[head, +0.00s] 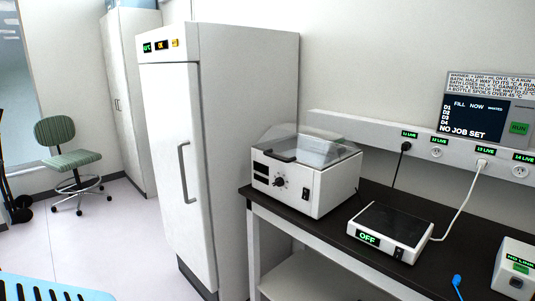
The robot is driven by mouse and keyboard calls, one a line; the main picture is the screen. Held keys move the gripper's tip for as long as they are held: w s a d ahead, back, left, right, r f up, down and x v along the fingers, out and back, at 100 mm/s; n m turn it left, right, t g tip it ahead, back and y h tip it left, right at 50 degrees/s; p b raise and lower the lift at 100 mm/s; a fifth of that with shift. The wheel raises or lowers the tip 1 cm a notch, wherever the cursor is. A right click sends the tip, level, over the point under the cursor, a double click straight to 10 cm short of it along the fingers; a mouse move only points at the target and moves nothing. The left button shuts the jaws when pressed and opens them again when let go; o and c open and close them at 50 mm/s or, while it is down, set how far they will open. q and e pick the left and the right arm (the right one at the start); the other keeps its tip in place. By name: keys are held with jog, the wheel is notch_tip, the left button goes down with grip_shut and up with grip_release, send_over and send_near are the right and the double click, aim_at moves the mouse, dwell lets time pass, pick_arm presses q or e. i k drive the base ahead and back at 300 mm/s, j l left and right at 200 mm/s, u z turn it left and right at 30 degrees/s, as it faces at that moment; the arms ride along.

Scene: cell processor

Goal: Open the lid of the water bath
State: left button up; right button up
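The water bath (325,195) is a white box with a black knob and switches on its front, standing at the left end of the dark-topped bench. Its clear, sloped lid (340,150) sits over the top and appears to be down. A dark strip runs along the lid's front edge. Neither of my grippers shows in the head view, so their distance from the lid cannot be seen.
A tall white fridge (180,120) stands left of the bench (330,238). A black-topped device (390,226) reading OFF sits right of the bath, with a white cable (462,205) behind. A green chair (66,145) stands far left. Open floor (120,240) lies left of the fridge.

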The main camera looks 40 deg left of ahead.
aim_at(322, 134)
jog(key=i+j, duration=0.1)
jog(key=j, duration=0.8)
jog(key=i+j, duration=0.15)
jog(key=j, duration=0.35)
jog(key=i+j, duration=0.1)
jog(key=j, duration=0.35)
